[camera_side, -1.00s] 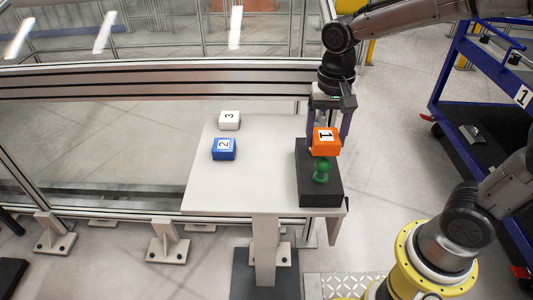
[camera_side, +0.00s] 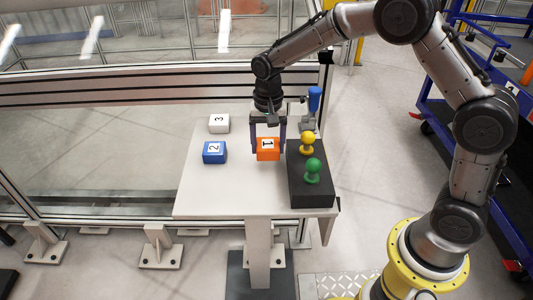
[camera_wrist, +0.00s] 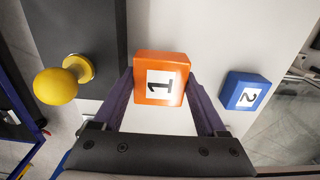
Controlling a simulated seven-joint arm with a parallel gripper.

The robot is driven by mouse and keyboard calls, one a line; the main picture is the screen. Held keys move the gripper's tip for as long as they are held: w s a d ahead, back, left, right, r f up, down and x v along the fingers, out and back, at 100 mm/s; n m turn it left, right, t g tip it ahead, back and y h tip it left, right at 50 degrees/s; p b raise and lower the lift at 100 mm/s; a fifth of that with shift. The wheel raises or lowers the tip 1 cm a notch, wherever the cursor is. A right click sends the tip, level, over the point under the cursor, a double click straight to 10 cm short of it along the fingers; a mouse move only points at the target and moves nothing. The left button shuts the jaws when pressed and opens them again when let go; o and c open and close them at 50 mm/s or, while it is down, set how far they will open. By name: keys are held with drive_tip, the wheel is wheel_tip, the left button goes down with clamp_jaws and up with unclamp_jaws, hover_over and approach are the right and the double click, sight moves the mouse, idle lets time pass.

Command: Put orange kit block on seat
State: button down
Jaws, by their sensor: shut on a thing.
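The orange kit block (camera_side: 267,149), marked 1, is between the two fingers of my gripper (camera_side: 267,151) in the side view. It is over the white table, just left of the black base. The wrist view shows the orange block (camera_wrist: 160,78) upright between the fingers of my gripper (camera_wrist: 162,90), which is shut on it. I cannot tell whether its underside touches the table. No marked seat stands out in either view.
A blue block (camera_side: 214,152) marked 2 and a white block (camera_side: 219,123) marked 3 lie to the left. The front left tabletop is clear.

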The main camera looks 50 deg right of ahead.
sight(266, 154)
drive_tip(key=shift+w+f, duration=0.15)
drive_tip(key=shift+f, duration=0.8)
drive_tip(key=shift+w+f, duration=0.1)
drive_tip(key=shift+f, duration=0.8)
drive_tip(key=shift+f, duration=0.15)
drive_tip(key=shift+c, duration=1)
unclamp_jaws()
wheel_tip(266, 154, up, 12)
drive_tip(key=shift+r, duration=0.25)
